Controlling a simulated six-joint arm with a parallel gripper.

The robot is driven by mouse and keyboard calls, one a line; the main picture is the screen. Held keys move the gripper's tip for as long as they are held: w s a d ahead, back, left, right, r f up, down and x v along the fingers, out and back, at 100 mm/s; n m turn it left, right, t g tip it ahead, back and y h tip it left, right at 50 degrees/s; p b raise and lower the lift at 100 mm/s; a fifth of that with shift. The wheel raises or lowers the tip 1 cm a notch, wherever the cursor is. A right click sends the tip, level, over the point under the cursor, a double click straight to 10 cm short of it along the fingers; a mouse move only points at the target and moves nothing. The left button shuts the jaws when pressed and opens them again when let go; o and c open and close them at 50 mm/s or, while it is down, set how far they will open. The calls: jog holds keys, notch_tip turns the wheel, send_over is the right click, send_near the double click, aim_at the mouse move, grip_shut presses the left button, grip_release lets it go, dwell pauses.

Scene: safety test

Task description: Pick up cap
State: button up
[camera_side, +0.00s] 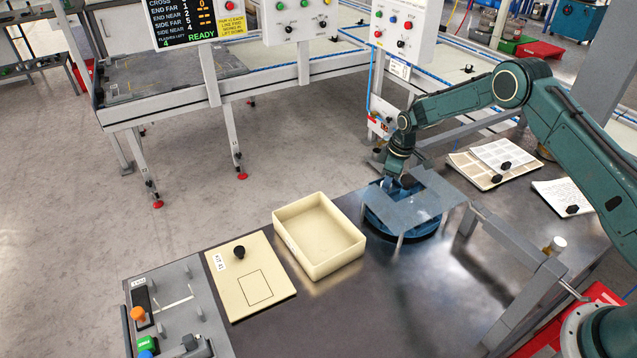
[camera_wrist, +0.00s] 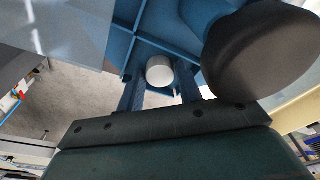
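A round white cap-like piece (camera_wrist: 160,71) shows between my gripper's two blue fingers in the wrist view. My gripper (camera_wrist: 160,92) appears open, with the fingers apart on either side of it. I cannot tell how far below the fingertips the piece lies. In the side view my gripper (camera_side: 392,186) is low over the blue round fixture (camera_side: 412,231), behind a grey plate (camera_side: 415,197). The white piece is hidden there. A large dark round object (camera_wrist: 262,50) fills the right of the wrist view, close to the camera.
An open cream box (camera_side: 318,235) stands left of the fixture. A cream lid with a black knob (camera_side: 250,283) lies further left, beside a grey control panel (camera_side: 180,315). A grey frame (camera_side: 520,290) and a small white-topped cylinder (camera_side: 555,246) stand at right. Papers lie behind.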

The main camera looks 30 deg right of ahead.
dwell(0.5)
jog(key=c, duration=0.6)
notch_tip(320, 180, up, 20)
dwell(0.6)
dwell(0.5)
